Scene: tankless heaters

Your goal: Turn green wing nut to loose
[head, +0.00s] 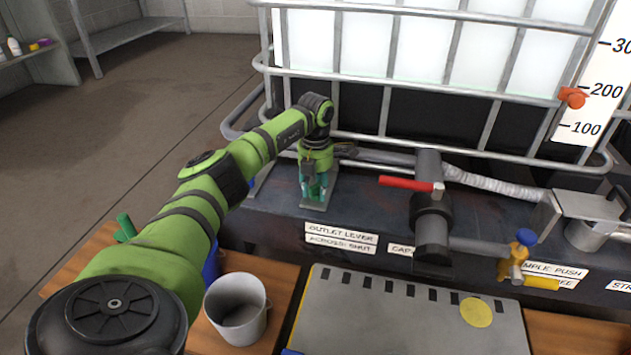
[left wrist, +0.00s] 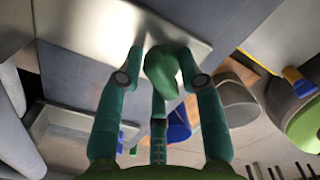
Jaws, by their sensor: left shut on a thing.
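My left gripper (head: 316,192) reaches down to a bare metal plate (head: 318,205) on the dark ledge, left of the outlet lever label. Its teal fingers are closed around the green wing nut (left wrist: 162,70), which shows between the fingertips in the left wrist view, in front of the shiny plate (left wrist: 80,20). The fingers largely hide the nut in the head view. My right gripper is not in view.
A red-handled valve (head: 408,183) and a yellow tap with a blue knob (head: 518,250) stand to the right. A caged tank (head: 440,50) rises behind. A grey bucket (head: 237,308) and a grey panel (head: 400,318) are in front. A dark green object (head: 125,226) lies left of my arm.

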